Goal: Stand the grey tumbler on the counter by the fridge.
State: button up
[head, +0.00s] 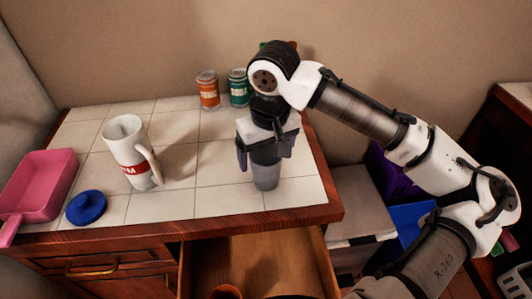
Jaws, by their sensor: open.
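The grey tumbler (266,177) stands upright on the white-tiled counter (215,205), near its front right part. My gripper (265,150) points down right over the tumbler. Its fingers are open, one on each side of the tumbler's upper part. The gripper hides the tumbler's top, and I cannot tell whether the fingers touch it. A pale grey upright surface (22,95) at the left edge may be the fridge, but too little of it shows to be sure.
A white mug (126,150), a blue lid (86,207) and a pink pan (42,187) occupy the counter's left. An orange can (208,91) and a green can (238,88) stand at the back. An open drawer (215,262) juts out below the counter's front edge.

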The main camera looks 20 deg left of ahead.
notch_tip(320, 180, up, 12)
jog(key=s+d+b, duration=0.1)
jog(key=shift+f, duration=0.25)
